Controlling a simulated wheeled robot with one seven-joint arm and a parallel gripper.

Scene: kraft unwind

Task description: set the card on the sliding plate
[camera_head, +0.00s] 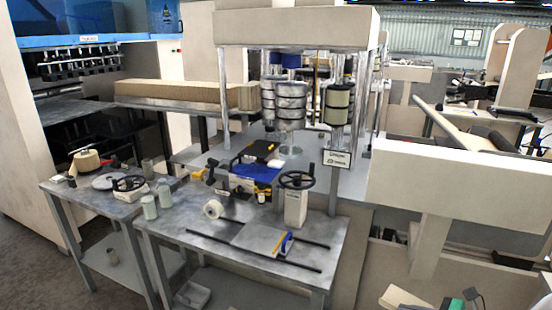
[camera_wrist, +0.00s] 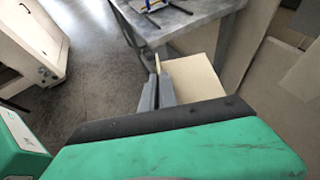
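The sliding plate (camera_head: 255,236) is a flat grey plate between two dark rails on the front metal table. A blue and yellow item (camera_head: 286,243) lies at its right side; that area shows at the top of the wrist view. My gripper (camera_wrist: 158,78) points toward the table from outside its front edge. Its two grey fingers look closed on a thin tan piece, seen edge-on, which looks like the card (camera_wrist: 158,63). The fingers hide its lower part. In the head view, part of my green-cased wrist shows at the bottom right edge, apart from the plate.
A handwheel on a pale block (camera_head: 296,205) stands behind the plate. A white roll (camera_head: 213,209) and grey cylinders (camera_head: 150,206) stand to the left. A blue-topped device (camera_head: 255,168) sits further back. A beige machine (camera_head: 455,190) flanks the table on the right.

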